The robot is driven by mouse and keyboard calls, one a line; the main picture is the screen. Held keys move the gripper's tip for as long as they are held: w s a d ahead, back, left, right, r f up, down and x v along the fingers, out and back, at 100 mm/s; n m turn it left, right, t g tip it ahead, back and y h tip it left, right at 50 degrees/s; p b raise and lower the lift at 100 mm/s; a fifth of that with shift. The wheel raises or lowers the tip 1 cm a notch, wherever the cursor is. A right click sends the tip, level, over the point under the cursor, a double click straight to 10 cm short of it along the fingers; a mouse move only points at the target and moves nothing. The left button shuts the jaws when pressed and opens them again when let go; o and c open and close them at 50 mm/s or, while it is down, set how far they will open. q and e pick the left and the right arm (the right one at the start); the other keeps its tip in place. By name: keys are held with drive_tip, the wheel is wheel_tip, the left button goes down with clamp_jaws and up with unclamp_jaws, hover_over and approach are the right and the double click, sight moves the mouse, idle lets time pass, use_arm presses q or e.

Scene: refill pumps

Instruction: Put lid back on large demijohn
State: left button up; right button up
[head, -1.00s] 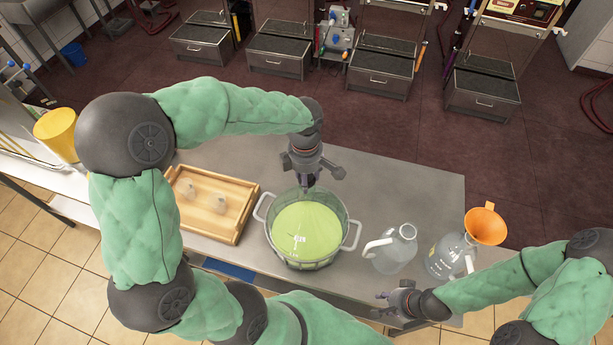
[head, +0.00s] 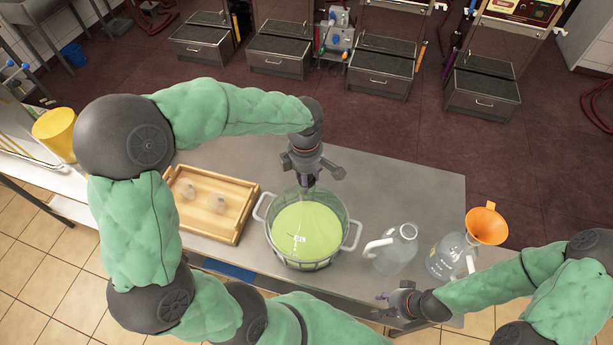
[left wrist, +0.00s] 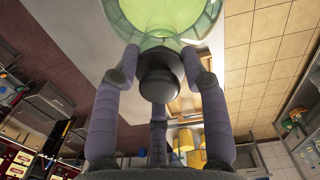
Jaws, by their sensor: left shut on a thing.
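The large demijohn (head: 305,225) is a green vessel in a grey basket with two side handles, on the table. It also shows at the top of the left wrist view (left wrist: 165,12). My left gripper (head: 307,186) is over its far rim, pointing down. In the left wrist view its purple fingers (left wrist: 158,85) are shut around a dark round lid (left wrist: 158,78). The lid is close to the demijohn's green glass; I cannot tell whether they touch. My right gripper (head: 384,304) is open and empty near the table's front edge.
A wooden tray (head: 240,200) with small clear pieces is left of the demijohn. A clear jug (head: 392,252) and a bottle (head: 447,258) with an orange funnel (head: 486,225) stand to the right. The table (head: 415,190) is bare behind them.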

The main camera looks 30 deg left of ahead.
idle(0.6)
use_arm(q)
drive_tip(key=o, duration=1)
drive_tip(key=shift+c, duration=0.2)
drive_tip(key=o, duration=0.5)
drive_tip(key=shift+r, duration=0.15)
drive_tip(key=shift+r+p, duration=1.95)
drive_tip(key=shift+r, duration=1.45)
